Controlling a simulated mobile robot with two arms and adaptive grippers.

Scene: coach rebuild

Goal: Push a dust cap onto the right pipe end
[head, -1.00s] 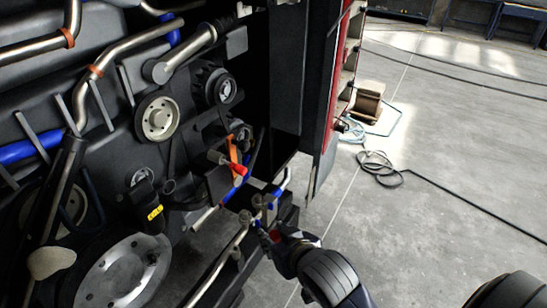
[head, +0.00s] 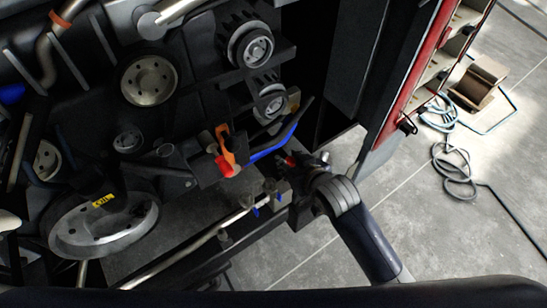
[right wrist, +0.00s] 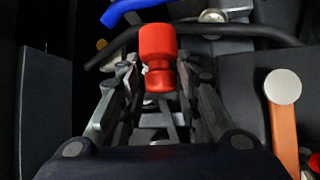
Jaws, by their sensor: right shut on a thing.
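My right gripper (head: 297,164) reaches in from the lower right at the engine bay. It is shut on a red dust cap (right wrist: 157,55), which sits between the fingertips in the right wrist view. In the head view only a bit of this cap (head: 290,160) shows. Another red cap (head: 223,163) sits to the left, beside an orange lever (head: 235,145). The right pipe end is not clearly seen; I cannot tell whether the held cap touches it. My left gripper is not in view.
A blue hose (head: 275,145) runs just left of my right gripper. A steel pipe (head: 195,243) with blue-handled valves lies below. Pulleys (head: 149,80) fill the bay at left. A red-edged panel (head: 425,60) stands at right. The floor beyond has a cable (head: 455,180).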

